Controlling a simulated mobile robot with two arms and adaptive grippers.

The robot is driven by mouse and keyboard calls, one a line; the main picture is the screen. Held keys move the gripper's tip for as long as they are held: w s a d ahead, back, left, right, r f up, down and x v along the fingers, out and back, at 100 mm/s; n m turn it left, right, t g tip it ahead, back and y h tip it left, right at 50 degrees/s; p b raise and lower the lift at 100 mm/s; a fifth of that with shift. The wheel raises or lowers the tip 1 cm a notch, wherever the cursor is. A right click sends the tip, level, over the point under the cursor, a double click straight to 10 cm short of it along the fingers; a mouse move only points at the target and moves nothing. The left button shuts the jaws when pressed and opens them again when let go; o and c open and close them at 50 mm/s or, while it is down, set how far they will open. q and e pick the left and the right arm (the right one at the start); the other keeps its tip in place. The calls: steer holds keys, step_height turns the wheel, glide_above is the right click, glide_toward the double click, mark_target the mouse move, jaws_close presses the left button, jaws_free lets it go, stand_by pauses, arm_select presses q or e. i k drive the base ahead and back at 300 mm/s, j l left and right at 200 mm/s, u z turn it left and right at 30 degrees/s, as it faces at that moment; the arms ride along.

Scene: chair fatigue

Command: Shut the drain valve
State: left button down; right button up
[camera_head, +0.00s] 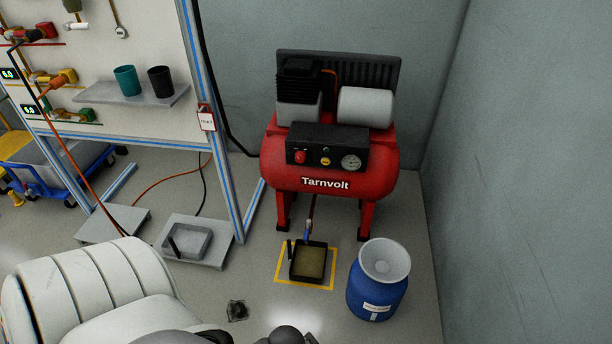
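The red Tarnvolt compressor (325,180) stands on legs against the back wall. Below its tank a short pipe runs down to the drain valve, whose small blue part (308,229) shows above a dark drip tray (320,262). The valve is small in view, and I cannot tell whether it is open or shut. The tray lies on the floor inside a yellow outline and holds something brownish. Neither of my grippers can be made out in the head view. Dark grey rounded parts show at the bottom edge, with no fingers visible.
A blue drum (372,298) with a pale funnel-like top (385,262) stands right of the tray. A white ribbed padded shape (90,290) fills the lower left. A small dark object (237,311) lies on the floor. A framed panel (150,120) stands left; the wall closes the right.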

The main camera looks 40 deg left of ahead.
mark_target(307, 231)
steer(key=i+j+u, duration=0.2)
steer(key=u, duration=0.15)
steer(key=i+j+u, duration=0.2)
steer(key=j+u, duration=0.15)
steer(key=i+j+u, duration=0.35)
steer(key=k+l, duration=0.05)
steer(key=k, duration=0.05)
